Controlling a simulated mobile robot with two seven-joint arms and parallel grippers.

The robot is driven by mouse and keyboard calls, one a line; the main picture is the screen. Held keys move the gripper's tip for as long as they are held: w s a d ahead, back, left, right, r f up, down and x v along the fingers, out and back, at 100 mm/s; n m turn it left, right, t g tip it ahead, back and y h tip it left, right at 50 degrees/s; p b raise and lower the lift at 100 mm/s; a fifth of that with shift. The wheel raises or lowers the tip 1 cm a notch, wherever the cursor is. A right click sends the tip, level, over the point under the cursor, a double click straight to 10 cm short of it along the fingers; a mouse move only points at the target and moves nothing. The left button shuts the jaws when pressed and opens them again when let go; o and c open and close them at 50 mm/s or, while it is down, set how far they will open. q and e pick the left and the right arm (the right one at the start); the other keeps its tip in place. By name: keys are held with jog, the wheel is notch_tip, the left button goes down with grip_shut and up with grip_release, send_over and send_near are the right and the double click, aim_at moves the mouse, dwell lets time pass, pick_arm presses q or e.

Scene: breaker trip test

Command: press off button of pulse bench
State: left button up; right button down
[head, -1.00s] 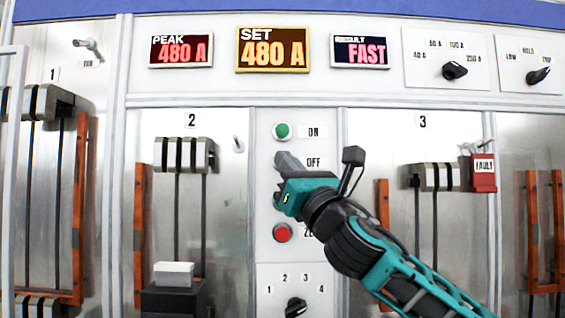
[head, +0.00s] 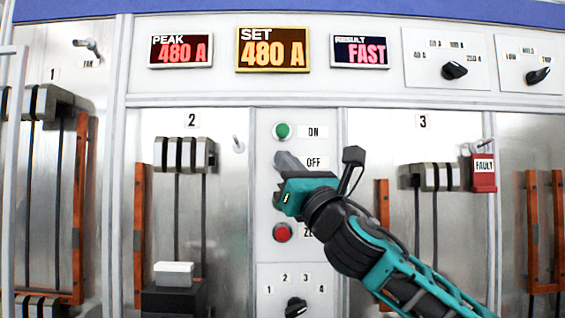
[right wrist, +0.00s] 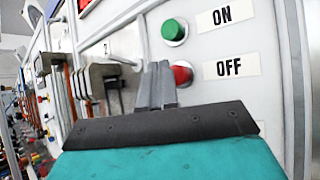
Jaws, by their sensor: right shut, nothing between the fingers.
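The pulse bench's button panel (head: 262,190) has a green ON button (head: 282,131) at the top. The OFF label (head: 314,162) sits below it; in the head view my right gripper (head: 281,158) covers the button beside that label. In the right wrist view, the red OFF button (right wrist: 182,74) shows partly behind my fingertips (right wrist: 160,72). The fingers are shut and empty, with their tips at or very near the button; I cannot tell whether they touch. The green button also shows in the right wrist view (right wrist: 174,30). My left gripper is not in view.
Another red button (head: 282,232) sits lower on the panel, with a rotary selector (head: 296,307) beneath. Displays above read PEAK 480 A (head: 181,50), SET 480 A (head: 272,50) and RESULT FAST (head: 360,52). A red FAULT tag (head: 483,172) hangs at right.

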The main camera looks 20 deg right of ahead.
jog(key=shift+w, duration=0.15)
dwell(0.4)
jog(key=shift+w+d, duration=0.1)
jog(key=shift+w, duration=0.2)
jog(key=shift+w+d+p, duration=0.2)
jog(key=shift+w+p, duration=0.15)
jog(key=shift+w, duration=0.1)
dwell(0.7)
jog(key=shift+s, duration=0.1)
dwell(0.3)
jog(key=shift+s+a, duration=0.3)
jog(key=shift+s, duration=0.45)
jog(key=shift+s+p, duration=0.1)
jog(key=shift+p, duration=0.2)
